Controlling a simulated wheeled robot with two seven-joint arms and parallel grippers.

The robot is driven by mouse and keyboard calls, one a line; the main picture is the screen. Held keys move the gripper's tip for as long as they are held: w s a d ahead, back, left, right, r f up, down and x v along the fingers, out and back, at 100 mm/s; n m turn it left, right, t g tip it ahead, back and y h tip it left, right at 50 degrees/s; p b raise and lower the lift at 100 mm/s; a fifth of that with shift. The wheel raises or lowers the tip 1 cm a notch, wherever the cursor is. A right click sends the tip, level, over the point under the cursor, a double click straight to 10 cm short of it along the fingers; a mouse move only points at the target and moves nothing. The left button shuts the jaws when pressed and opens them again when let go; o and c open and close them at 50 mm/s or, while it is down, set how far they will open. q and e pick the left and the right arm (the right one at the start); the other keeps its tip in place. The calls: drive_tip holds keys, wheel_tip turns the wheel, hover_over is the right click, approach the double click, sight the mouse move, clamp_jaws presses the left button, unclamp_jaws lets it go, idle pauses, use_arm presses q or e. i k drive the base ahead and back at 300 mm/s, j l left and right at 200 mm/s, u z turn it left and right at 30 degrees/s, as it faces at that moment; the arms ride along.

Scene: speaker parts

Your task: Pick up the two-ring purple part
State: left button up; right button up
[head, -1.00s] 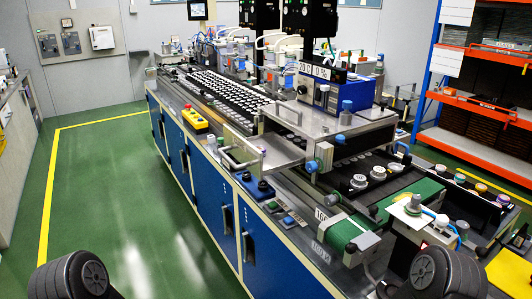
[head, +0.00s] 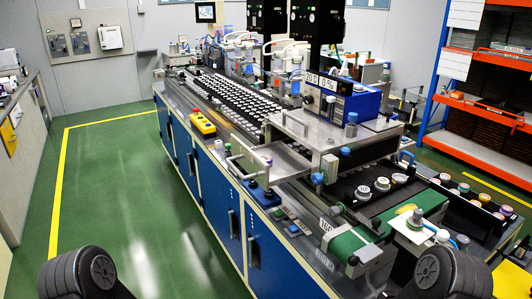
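Several small round parts with coloured tops stand in a dark rack at the right of the machine. One with a pinkish-purple top (head: 505,211) is at the near end. Its rings are too small to count, so I cannot tell whether it is the two-ring purple part. A small purplish thing (head: 267,160) also shows at the metal tray. Neither gripper is in view; only dark rounded parts of my own arms show at the bottom left and bottom right corners.
The long machine bench with blue doors (head: 257,238) fills the middle and right. A green belt (head: 355,240) is at its near end. An orange and blue shelf (head: 470,150) stands at the right. The green floor (head: 120,200) on the left is clear.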

sight(268, 160)
drive_tip(key=z, duration=2)
drive_tip(key=i+j, duration=0.1)
drive_tip(key=j, duration=0.35)
drive_tip(key=i+j, duration=0.1)
drive_tip(key=j, duration=0.4)
drive_tip(key=i+j, duration=0.1)
drive_tip(key=j, duration=0.35)
